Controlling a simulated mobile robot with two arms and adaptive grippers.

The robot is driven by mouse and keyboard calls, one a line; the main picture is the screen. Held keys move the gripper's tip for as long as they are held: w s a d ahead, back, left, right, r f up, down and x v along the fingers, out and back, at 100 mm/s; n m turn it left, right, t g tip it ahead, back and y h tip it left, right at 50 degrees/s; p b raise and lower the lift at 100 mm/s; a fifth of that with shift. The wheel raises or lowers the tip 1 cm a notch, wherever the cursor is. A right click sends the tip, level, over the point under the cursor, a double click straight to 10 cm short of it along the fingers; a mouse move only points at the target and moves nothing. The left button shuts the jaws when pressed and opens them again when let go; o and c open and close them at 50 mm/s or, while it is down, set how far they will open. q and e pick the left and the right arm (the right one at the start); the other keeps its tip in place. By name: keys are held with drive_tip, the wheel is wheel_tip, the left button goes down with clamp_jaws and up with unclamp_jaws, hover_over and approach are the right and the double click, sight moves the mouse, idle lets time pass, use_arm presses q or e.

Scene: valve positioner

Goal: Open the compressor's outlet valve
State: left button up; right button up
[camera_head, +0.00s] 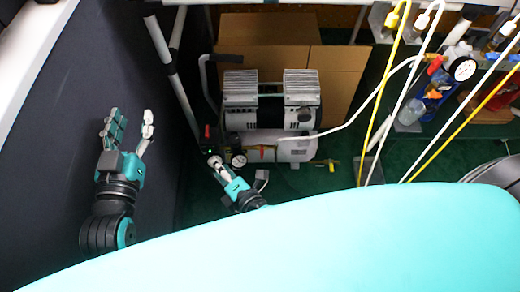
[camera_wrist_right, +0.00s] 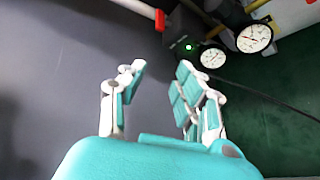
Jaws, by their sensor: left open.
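The compressor (camera_head: 268,115) stands on the green floor in the head view, with a silver tank below two grey motor heads. A small yellow and red fitting (camera_head: 262,152), which may be the outlet valve, is at the tank's front. My right gripper (camera_head: 214,161) is just left of the tank, near a gauge (camera_head: 239,160). In the right wrist view, its fingers (camera_wrist_right: 160,72) are apart with nothing between them. A black box with a red knob (camera_wrist_right: 159,20) and two gauges (camera_wrist_right: 254,38) lie beyond them. My left gripper (camera_head: 131,122) is open and empty, far left.
Cardboard boxes (camera_head: 265,42) stand behind the compressor. A white hose (camera_head: 345,122) runs from the tank to the upper right. Yellow and white tubes (camera_head: 388,85) hang at the right. A dark panel (camera_head: 60,130) borders the left.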

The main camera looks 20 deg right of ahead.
drive_tip(key=s+d+f+n+g+h+p, duration=0.1)
drive_tip(key=s+d+f+n+h+p, duration=0.1)
drive_tip(key=s+d+f+n+h, duration=0.3)
use_arm(q)
drive_tip(key=s+a+f+g+y+p, duration=0.2)
drive_tip(key=s+a+f+g+y, duration=0.15)
drive_tip(key=s+f+g, duration=0.65)
use_arm(e)
drive_tip(key=n+t+h+b, duration=0.1)
drive_tip(key=n+h+b, duration=0.2)
drive_tip(key=n+h, duration=0.1)
approach(262, 153)
drive_tip(key=b+x, duration=0.2)
drive_tip(key=x, duration=0.6)
drive_tip(key=shift+w+f, duration=0.15)
drive_tip(key=shift+w, duration=0.1)
use_arm(q)
drive_tip(key=w+d+r+t+h, duration=0.2)
drive_tip(key=w+r+t, duration=0.2)
drive_tip(key=r+t, duration=0.3)
drive_tip(key=w+d+r+t+h, duration=0.2)
drive_tip(key=w+r+t, duration=0.3)
drive_tip(key=r, duration=0.5)
drive_tip(key=shift+w+d+t+h, duration=0.15)
drive_tip(key=shift+w+t+h, duration=0.2)
drive_tip(key=shift+t, duration=0.55)
use_arm(e)
drive_tip(key=shift+w+d, duration=0.15)
drive_tip(key=shift+w, duration=0.25)
clamp_jaws()
